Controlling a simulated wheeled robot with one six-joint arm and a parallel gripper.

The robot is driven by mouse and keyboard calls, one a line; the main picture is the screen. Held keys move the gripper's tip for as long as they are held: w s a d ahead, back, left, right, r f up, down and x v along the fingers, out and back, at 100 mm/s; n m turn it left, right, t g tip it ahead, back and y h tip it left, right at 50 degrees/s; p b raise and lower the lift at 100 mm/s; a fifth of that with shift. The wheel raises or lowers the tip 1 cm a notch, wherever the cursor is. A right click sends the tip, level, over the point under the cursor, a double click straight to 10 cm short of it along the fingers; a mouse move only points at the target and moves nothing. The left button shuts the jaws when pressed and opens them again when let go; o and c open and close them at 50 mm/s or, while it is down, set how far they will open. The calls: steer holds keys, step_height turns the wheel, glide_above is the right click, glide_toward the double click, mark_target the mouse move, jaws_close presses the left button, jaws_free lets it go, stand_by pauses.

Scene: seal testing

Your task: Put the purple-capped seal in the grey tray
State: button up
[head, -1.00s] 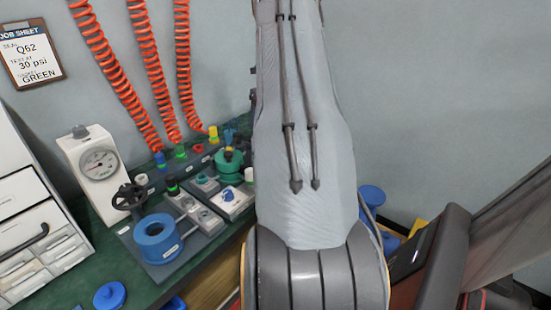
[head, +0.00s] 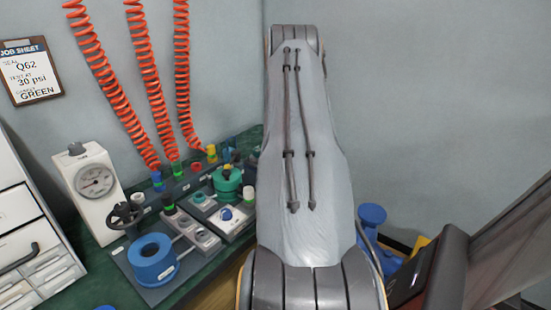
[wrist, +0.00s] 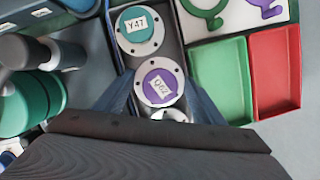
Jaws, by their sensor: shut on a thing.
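The purple-capped seal (wrist: 158,82), a disc with a pale rim and a Q62 label, lies between the fingers of my gripper (wrist: 157,92) in the wrist view. My gripper is shut on it. A teal-capped seal (wrist: 138,26) labelled Y47 lies just above it, and a third pale-rimmed piece (wrist: 176,115) is partly hidden below. These lie in or over a dark grey trough (wrist: 175,45); I cannot tell whether the held seal is lifted, nor whether this trough is the grey tray. The head view hides my gripper and the seals behind my arm.
In the wrist view a green tray (wrist: 222,80) and a red tray (wrist: 274,70) lie to the right, with green and purple hooked shapes on a white panel (wrist: 235,14) above. The head view shows a gauge (head: 97,181), a blue ring fixture (head: 153,260) and orange coiled hoses (head: 105,75).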

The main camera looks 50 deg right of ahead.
steer(key=shift+f, duration=0.9)
steer(key=shift+f, duration=0.2)
steer(key=o, duration=1.4)
steer(key=shift+o, duration=0.2)
